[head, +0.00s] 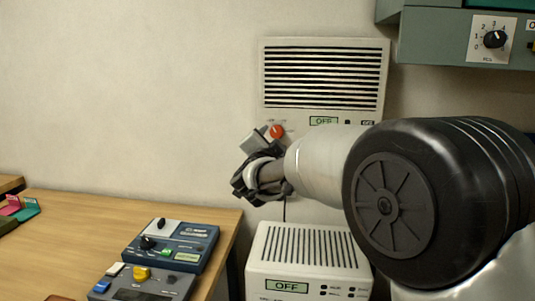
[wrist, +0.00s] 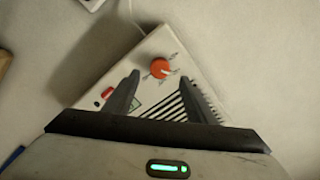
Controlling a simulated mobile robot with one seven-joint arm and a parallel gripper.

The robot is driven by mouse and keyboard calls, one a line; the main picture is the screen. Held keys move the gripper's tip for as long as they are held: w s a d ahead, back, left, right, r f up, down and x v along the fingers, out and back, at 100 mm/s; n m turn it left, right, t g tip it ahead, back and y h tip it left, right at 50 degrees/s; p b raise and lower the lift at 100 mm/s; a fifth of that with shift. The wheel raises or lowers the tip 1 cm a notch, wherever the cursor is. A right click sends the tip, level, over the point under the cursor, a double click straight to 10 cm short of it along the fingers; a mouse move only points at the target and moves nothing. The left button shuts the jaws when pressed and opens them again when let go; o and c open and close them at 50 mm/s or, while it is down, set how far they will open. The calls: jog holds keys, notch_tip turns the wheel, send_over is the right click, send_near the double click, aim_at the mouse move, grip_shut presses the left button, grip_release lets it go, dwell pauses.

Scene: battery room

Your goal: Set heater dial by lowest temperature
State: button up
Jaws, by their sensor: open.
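A white wall unit (head: 378,75) with dark vent slats carries an orange-red dial (head: 277,131) near its lower left and a green display reading OFF (head: 323,121). In the wrist view the dial (wrist: 160,67) has a pale pointer mark and small printing around it, too small to read. My gripper (head: 256,140) is at the unit's lower left, beside the dial in the head view. In the wrist view my gripper (wrist: 163,85) is open, its two fingers apart with the dial seen between and just beyond the tips. Nothing is held; contact cannot be told.
A white floor unit (head: 310,240), its display also reading OFF, stands below. A wooden table (head: 70,235) at left holds blue control boxes (head: 190,240). A grey cabinet (head: 430,40) with a black dial (head: 494,39) hangs at upper right. Bare wall lies left.

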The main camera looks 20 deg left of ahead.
jog(key=v, duration=1.1)
jog(key=s+d+r+n+g+y, duration=0.1)
jog(key=s+d+n+g+y, duration=0.25)
jog(key=d, duration=0.95)
jog(key=s+d+f+n+g+h, duration=0.2)
jog(key=s+d+f+g+h, duration=0.35)
jog(key=s+d, duration=0.7)
jog(key=s+d+f+n+g+h, duration=0.1)
jog(key=s+d+f+g+h, duration=0.15)
jog(key=s+d+f, duration=0.8)
jog(key=d+r+p, duration=0.3)
jog(key=r+p, duration=1.8)
jog(key=r, duration=0.3)
jog(key=shift+w+p, duration=0.2)
jog(key=shift+p, duration=0.2)
